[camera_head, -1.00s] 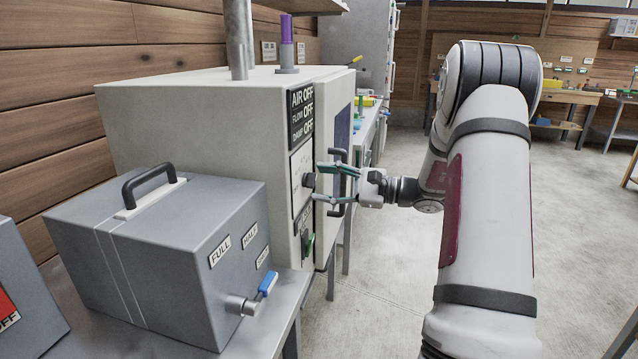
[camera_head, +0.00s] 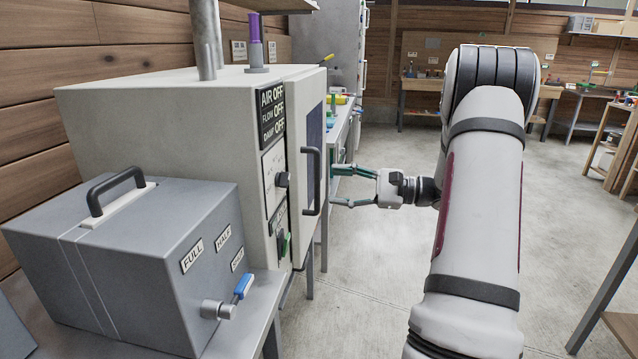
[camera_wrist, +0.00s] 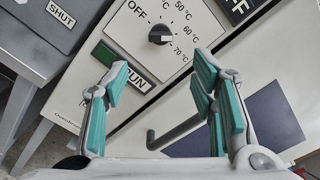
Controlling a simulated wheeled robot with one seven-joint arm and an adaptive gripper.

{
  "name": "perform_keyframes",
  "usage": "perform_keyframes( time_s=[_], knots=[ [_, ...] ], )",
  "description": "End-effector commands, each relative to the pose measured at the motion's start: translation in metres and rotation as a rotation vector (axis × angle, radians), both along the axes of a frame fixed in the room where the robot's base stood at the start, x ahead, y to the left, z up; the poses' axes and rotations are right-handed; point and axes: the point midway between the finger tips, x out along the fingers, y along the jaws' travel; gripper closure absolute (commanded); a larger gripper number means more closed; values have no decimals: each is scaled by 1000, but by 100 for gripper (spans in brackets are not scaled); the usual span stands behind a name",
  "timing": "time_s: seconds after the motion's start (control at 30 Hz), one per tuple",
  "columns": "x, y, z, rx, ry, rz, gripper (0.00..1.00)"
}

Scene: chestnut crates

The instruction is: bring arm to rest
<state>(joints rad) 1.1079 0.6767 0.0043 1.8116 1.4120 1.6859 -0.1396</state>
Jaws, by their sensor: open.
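My gripper (camera_head: 334,186) is open and empty, held out level to the right of the oven-like cabinet (camera_head: 165,125). In the head view its green fingertips stand a little apart from the black door handle (camera_head: 312,180). In the wrist view the open fingers of my gripper (camera_wrist: 165,100) face the cabinet's front, with the temperature dial (camera_wrist: 160,34) and green RUN switch (camera_wrist: 104,53) beyond them. The cabinet door looks shut. A panel on it reads AIR OFF, FLOW OFF and DAMP OFF.
A grey box (camera_head: 120,250) with a black carry handle and a blue-tipped lever (camera_head: 243,287) stands at the left front on a metal bench. Open concrete floor (camera_head: 390,265) lies right of the cabinet. A wooden workbench is at the back, and a table edge is at the lower right.

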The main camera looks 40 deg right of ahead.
Motion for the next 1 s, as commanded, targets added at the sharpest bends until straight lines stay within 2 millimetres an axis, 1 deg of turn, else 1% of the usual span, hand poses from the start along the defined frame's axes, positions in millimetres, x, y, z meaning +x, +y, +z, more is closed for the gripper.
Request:
perform_keyframes(
  time_s=[0.27,0.37,0.47,0.5,0.57,0.6,0.67,0.7,0.77,0.8,0.87,0.9,0.97,1.0],
  knots=[
    [1,3,1,-3,1,6,48],
    [4,22,8,-30,15,50,48],
    [6,64,21,-94,53,147,48],
    [4,86,27,-129,72,199,48],
    [0,123,34,-193,104,283,48],
    [-6,146,39,-238,123,341,48],
    [-16,180,44,-310,151,422,48],
    [-25,200,47,-358,168,475,48],
    [-41,229,49,-434,190,552,48],
    [-52,246,51,-486,202,599,48],
    [-70,270,52,-567,219,671,48],
    [-83,284,52,-623,228,716,48],
    [-104,302,51,-709,236,781,48],
    [-117,313,50,-768,241,821,48]
  ],
)
